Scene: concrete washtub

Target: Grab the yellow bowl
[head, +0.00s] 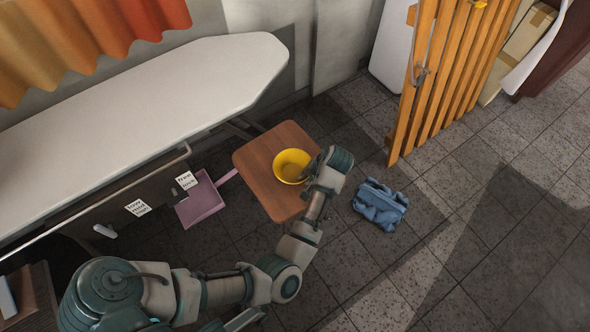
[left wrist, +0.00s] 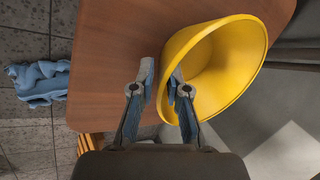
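The yellow bowl (head: 291,166) stands on a small wooden stool (head: 262,160), partly hidden by my left arm in the head view. In the left wrist view the yellow bowl (left wrist: 222,70) is right in front of the gripper, its open side facing the camera. My left gripper (left wrist: 163,82) is open, with a gap between its fingers. One finger is outside the bowl over the wooden top, and the other overlaps the inside of the bowl, so the near rim lies between them. In the head view the fingers (head: 306,174) are mostly hidden by the wrist. My right gripper is not in view.
A blue cloth (head: 380,204) lies on the tiled floor right of the stool. A pink dustpan (head: 200,203) lies to the left. A white ironing board (head: 150,95) stands behind, and an orange slatted wooden panel (head: 440,75) at the back right. Floor at the right is clear.

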